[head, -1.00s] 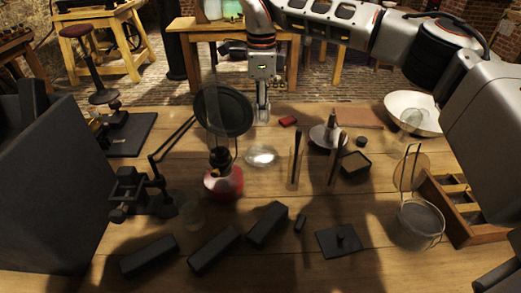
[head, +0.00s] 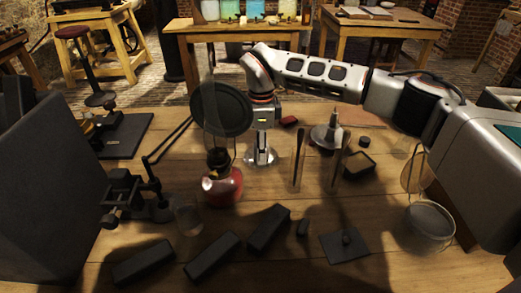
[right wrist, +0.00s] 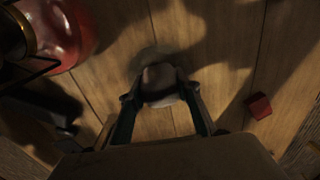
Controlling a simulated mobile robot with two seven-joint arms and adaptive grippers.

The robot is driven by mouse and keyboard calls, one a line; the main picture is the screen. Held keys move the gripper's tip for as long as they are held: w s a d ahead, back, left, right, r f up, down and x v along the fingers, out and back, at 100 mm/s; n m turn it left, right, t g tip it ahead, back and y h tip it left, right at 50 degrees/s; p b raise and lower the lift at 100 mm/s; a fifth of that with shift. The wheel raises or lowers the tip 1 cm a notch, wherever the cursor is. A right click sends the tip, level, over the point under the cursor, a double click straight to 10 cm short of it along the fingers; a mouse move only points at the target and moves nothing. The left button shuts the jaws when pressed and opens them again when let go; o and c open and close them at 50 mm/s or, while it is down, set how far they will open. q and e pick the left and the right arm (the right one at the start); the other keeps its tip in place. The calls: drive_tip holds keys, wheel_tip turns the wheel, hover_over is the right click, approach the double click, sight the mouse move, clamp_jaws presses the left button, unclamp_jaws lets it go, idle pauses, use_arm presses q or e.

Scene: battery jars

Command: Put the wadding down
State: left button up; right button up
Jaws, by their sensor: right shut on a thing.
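My right gripper (head: 261,157) points down over a small pale glass dish (head: 249,158) in the middle of the table. In the right wrist view its fingers (right wrist: 160,93) are shut on a small greyish-brown lump, which I take for the wadding (right wrist: 161,78). The dish (right wrist: 142,60) shows as a pale rounded shape just behind and below the wadding. The wadding is at or just above the dish; I cannot tell whether they touch. The head view hides the wadding behind the fingers. My left gripper is not in view.
A red lamp-like vessel (head: 222,187) with a dark round disc (head: 221,109) above it stands left of the gripper. A small red block (head: 289,121) lies behind. Dark bars (head: 211,256) lie in front.

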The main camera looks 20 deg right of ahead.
drive_tip(key=o, duration=0.9)
drive_tip(key=shift+c, duration=0.2)
wheel_tip(320, 180, up, 12)
drive_tip(key=shift+r+p, duration=0.15)
drive_tip(key=shift+p, duration=0.85)
